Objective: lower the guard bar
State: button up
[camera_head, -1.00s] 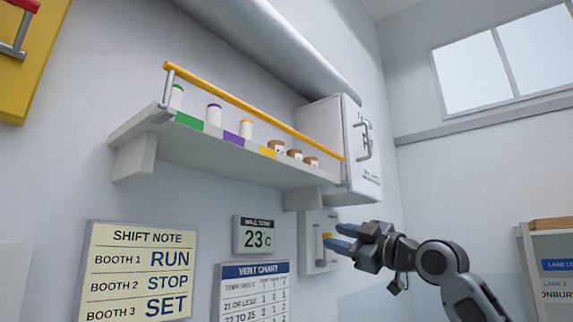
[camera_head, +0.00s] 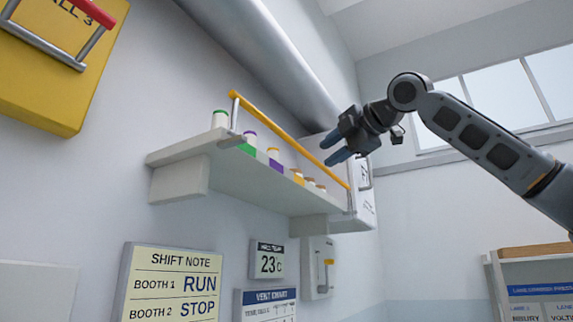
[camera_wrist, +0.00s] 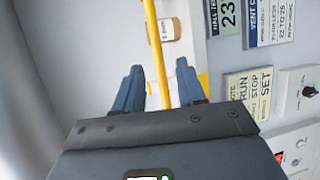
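The guard bar (camera_head: 290,136) is a yellow bar running along the front of the wall shelf (camera_head: 225,170). It sits raised above the shelf edge, on a grey upright (camera_head: 235,115) at its left end. My gripper (camera_head: 326,153) is open beside the bar's right part, with its blue fingers pointing at it. In the wrist view the bar (camera_wrist: 154,45) passes through the gap between the open fingers (camera_wrist: 159,75). The fingers are apart from it on both sides. I cannot tell whether the bar lies at fingertip depth.
Several capped jars (camera_head: 220,118) stand on the shelf. A white cabinet (camera_head: 365,205) with a handle is at its right end, partly behind my gripper. Below is a wall box (camera_head: 317,285) with a yellow-tipped lever. A large pipe (camera_head: 270,60) runs above. A yellow box (camera_head: 60,75) hangs upper left.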

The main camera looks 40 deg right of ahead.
jog(key=w, duration=0.2)
jog(key=w+f, duration=0.1)
jog(key=w, duration=0.2)
jog(key=w+p, duration=0.1)
jog(key=w, duration=0.1)
jog(key=shift+w+f, duration=0.15)
jog(key=shift+w, duration=0.25)
jog(key=shift+c, duration=0.2)
grip_shut()
